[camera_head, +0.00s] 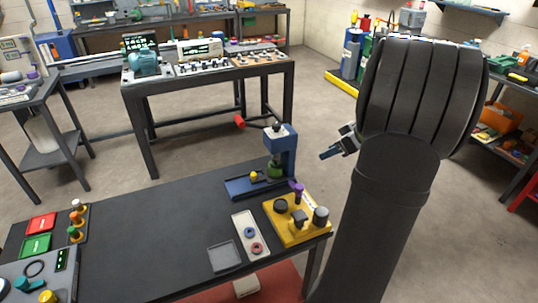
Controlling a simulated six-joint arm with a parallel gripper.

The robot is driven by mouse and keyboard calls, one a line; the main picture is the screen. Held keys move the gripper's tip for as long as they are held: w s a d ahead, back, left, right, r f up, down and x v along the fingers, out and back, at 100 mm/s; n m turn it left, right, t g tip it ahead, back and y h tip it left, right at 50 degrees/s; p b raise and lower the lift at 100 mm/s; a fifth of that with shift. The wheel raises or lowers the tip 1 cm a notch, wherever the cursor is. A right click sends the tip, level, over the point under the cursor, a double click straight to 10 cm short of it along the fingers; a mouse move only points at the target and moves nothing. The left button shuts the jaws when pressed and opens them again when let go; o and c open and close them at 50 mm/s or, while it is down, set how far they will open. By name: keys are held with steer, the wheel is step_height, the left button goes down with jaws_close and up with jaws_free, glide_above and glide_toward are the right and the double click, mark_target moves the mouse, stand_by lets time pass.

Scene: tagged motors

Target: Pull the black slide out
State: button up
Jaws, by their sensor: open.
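A yellow block (287,236) stands at the right front corner of the dark workbench. It carries several small fittings. A black block-like piece (298,217) sits at its middle and may be the black slide, but it is too small to be sure. A round black knob (281,206) is to its left and a grey-black cylinder (320,215) to its right. My gripper (325,155) is open and empty, up and to the right of the yellow block, apart from it and pointing left. Its finger gap is hard to make out.
A blue press (283,145) stands behind the yellow block, close to my gripper's left. A purple knob (297,187) rises at the block's back. A pale plate with blue and red rings (251,220) and a grey tray (224,257) lie left. The bench middle is clear.

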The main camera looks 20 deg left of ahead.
steer(key=s+a+f+m+g+h, duration=0.1)
steer(key=a+f+m+h, duration=0.15)
steer(key=a, duration=0.35)
steer(key=s+a+f+m+h, duration=0.2)
steer(key=a+m+h, duration=0.15)
steer(key=a, duration=0.25)
steer(key=m+t+h, duration=0.2)
steer(key=m+t, duration=0.1)
steer(key=m, duration=0.5)
glide_toward(253, 174)
steer(key=shift+t, duration=0.3)
steer(key=x, duration=0.8)
steer(key=shift+s+f, duration=0.1)
steer(key=shift+f, duration=0.15)
steer(key=shift+c, duration=0.4)
